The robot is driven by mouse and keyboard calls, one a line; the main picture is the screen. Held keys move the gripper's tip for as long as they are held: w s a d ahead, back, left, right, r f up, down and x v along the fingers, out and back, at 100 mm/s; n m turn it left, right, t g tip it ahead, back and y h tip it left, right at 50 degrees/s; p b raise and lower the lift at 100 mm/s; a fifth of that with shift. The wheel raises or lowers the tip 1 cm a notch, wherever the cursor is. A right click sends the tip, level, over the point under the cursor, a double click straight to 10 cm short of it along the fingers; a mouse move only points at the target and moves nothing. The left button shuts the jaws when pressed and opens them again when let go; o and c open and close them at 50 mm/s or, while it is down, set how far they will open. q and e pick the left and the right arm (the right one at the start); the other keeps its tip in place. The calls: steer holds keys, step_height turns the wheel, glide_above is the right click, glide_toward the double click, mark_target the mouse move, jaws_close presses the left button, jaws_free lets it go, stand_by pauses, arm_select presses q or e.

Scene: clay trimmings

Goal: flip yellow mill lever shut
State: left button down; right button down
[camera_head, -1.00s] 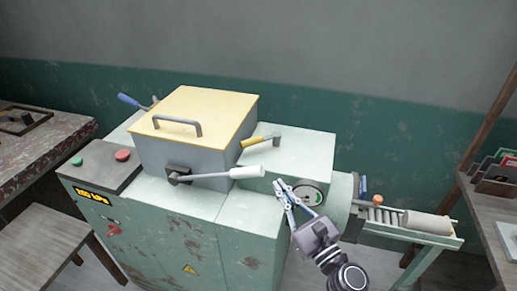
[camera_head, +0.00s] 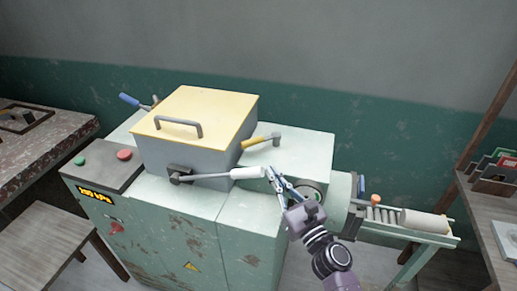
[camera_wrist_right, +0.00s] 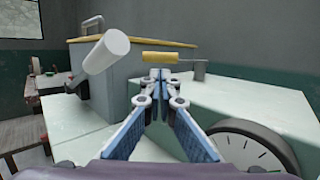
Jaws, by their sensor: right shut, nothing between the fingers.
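The yellow lever (camera_head: 257,141) lies along the right side of the mill's yellow-lidded box, with a grey end piece at its right. It also shows in the right wrist view (camera_wrist_right: 160,58), just beyond my fingertips. My right gripper (camera_head: 270,171) is shut and empty, beside the tip of the white-handled lever (camera_head: 246,173) and in front of the yellow one. In the right wrist view its fingers (camera_wrist_right: 160,78) point at the yellow lever, with a gap that I cannot judge exactly. My left gripper is not in view.
The white handle (camera_wrist_right: 106,51) sticks out close to the left of my fingers. A round gauge (camera_wrist_right: 250,147) is at lower right. A blue lever (camera_head: 129,99) is at the back left. A roller conveyor (camera_head: 393,216) with a clay roll (camera_head: 423,224) stands at right.

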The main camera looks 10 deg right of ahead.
mark_target(255, 160)
steer(key=p+x, duration=0.1)
steer(key=x, duration=0.8)
steer(key=shift+p, duration=0.4)
steer(key=shift+w+a+f+b, duration=0.1)
steer(key=shift+w+a+b, duration=0.2)
steer(key=shift+b, duration=0.25)
steer(key=shift+a, duration=0.1)
